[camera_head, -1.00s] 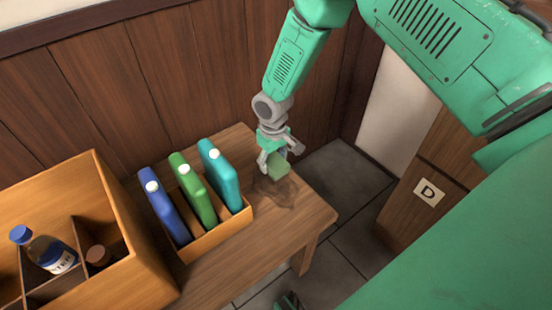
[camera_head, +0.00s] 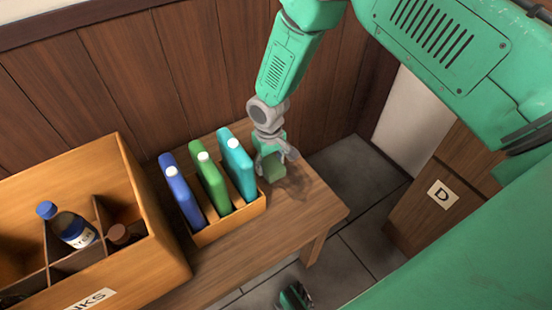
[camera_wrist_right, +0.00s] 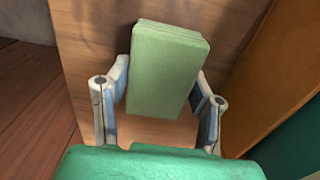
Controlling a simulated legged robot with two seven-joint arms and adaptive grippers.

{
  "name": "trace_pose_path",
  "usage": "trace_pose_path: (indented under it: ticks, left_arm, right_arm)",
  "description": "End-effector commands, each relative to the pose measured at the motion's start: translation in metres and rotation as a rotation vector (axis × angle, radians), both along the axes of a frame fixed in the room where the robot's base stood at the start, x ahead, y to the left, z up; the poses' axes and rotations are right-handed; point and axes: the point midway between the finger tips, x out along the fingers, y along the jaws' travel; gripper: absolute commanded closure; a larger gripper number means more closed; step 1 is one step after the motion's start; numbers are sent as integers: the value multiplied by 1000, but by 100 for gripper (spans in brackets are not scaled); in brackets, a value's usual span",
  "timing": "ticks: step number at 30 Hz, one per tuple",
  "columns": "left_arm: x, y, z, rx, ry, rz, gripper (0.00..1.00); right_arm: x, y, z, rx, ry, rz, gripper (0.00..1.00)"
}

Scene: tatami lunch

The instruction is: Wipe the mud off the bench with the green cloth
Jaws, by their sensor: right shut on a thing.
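The green cloth (camera_head: 272,167) is a folded block held in my right gripper (camera_head: 270,158), whose fingers are on either side of it. In the right wrist view, the cloth (camera_wrist_right: 165,70) shows between the two fingers (camera_wrist_right: 160,105). The cloth is low over the wooden bench (camera_head: 325,207); I cannot tell whether it touches. The mud (camera_head: 293,187) is a dark smear on the bench, just right of the cloth. Dark smudges of mud (camera_wrist_right: 95,32) also show at the top left of the right wrist view.
A wooden holder (camera_head: 232,222) with blue, green and teal bottles stands on the bench close left of my right gripper. A larger divided crate (camera_head: 165,225) with bottles is further left. A wooden wall (camera_head: 190,70) rises behind. The bench's right end is clear.

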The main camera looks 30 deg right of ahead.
Motion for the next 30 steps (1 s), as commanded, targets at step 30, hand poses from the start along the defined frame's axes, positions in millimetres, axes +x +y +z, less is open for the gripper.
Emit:
trace_pose_path:
  ticks: [30]
  left_arm:
    - [0,0,21,0,0,0,60]
  right_arm:
    - [-27,49,2,0,12,6,75]
